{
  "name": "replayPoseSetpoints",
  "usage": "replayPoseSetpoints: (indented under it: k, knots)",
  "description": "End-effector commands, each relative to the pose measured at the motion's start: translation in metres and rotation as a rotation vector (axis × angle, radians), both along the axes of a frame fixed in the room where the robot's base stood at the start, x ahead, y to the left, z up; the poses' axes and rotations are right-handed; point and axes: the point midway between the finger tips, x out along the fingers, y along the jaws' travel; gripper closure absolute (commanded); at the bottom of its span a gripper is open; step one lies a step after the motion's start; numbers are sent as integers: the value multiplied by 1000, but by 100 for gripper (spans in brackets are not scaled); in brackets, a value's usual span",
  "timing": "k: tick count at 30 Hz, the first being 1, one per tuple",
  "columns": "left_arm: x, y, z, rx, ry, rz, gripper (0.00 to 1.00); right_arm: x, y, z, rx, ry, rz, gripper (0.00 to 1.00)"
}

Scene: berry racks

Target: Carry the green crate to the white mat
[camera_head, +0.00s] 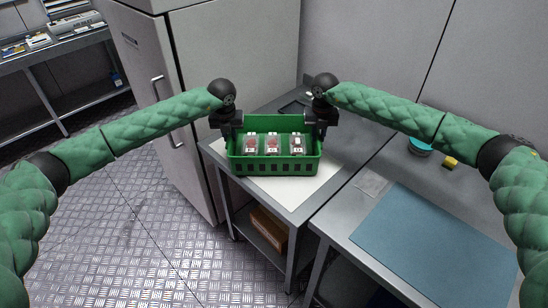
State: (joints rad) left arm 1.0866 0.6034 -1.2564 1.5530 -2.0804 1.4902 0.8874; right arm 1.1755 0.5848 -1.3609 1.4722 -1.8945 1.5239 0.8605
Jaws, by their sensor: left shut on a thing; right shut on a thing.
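The green crate (272,168) is in the middle of the head view, with several small clear boxes inside, some holding red items. It is over the white mat (300,190) on the metal table; I cannot tell whether it touches the mat. My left gripper (231,132) is shut on the crate's left end, and my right gripper (316,130) is shut on its right end. The crate looks level. The crate hides the mat's middle and most of its far part.
A blue mat (430,245) lies on the adjoining table at the right. A teal bowl (420,145) and a yellow sponge (450,161) are behind it. A tall grey cabinet (160,90) stands left of the crate. A cardboard box (268,228) is on the lower shelf.

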Motion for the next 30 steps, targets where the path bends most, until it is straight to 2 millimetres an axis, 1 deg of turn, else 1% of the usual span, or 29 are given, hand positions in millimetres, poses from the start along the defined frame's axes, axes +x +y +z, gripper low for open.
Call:
replayPoseSetpoints:
  k: [1,3,4,12,16,20,27,30]
  knots:
    - [0,0,-1,0,0,0,78,0,0,-1,0,0,0,78]
    - [0,0,0,0,0,0,64,0,0,0,0,0,0,64]
    - [0,0,0,0,0,0,60,0,0,0,0,0,0,60]
    - [0,0,0,0,0,0,60,0,0,0,0,0,0,60]
    - [-1,0,7,-1,-1,0,60,0,0,0,0,0,0,60]
    - [-3,0,24,0,-3,-1,60,0,0,0,0,0,0,60]
    - [-10,0,70,-1,-3,-1,60,0,0,0,0,0,0,60]
    - [-12,0,87,-1,-1,0,60,0,0,0,0,0,0,60]
